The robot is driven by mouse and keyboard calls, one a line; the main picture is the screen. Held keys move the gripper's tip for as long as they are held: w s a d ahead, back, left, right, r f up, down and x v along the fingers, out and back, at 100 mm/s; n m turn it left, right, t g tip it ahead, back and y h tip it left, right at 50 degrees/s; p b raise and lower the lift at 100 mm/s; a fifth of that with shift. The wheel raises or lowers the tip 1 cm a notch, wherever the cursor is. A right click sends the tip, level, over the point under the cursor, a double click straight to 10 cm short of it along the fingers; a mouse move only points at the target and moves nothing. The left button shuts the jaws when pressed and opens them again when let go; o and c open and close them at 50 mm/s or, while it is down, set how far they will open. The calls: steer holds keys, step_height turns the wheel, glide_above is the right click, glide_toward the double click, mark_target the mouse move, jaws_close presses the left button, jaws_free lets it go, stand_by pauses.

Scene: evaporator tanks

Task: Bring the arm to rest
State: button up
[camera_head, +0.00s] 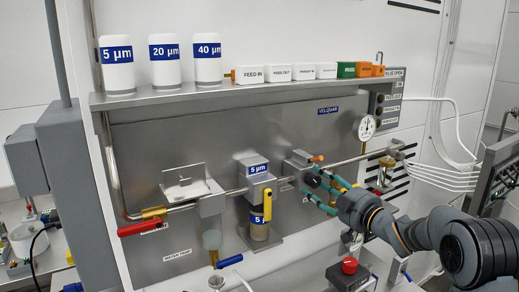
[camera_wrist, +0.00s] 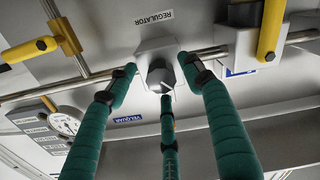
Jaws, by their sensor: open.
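My arm (camera_head: 405,232) reaches in from the right in the head view. My gripper (camera_head: 318,186) has green fingers and is open at the regulator on the steel panel. In the wrist view, where the label reads upside down, the open fingers of my gripper (camera_wrist: 160,78) spread around the dark regulator knob (camera_wrist: 160,76). Two fingertips are at its sides and one is below it in the picture. I cannot tell whether any finger touches the knob. The regulator's grey body (camera_head: 299,160) sits on the pipe, and nothing is held.
A shelf (camera_head: 240,97) above holds white filter canisters (camera_head: 165,60) and a row of labelled blocks (camera_head: 277,73). A gauge (camera_head: 367,127), a yellow handle (camera_head: 267,204) and a red handle (camera_head: 143,228) stand near the pipe. A red button (camera_head: 349,265) is below my arm.

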steer(key=shift+w+a, duration=0.3)
steer(key=shift+w, duration=0.2)
steer(key=shift+r+p, duration=0.1)
steer(key=shift+p, duration=0.35)
steer(key=shift+s+d+m, duration=0.1)
steer(key=shift+m, duration=0.2)
steer(key=shift+f+b, duration=0.2)
steer(key=shift+b, duration=0.15)
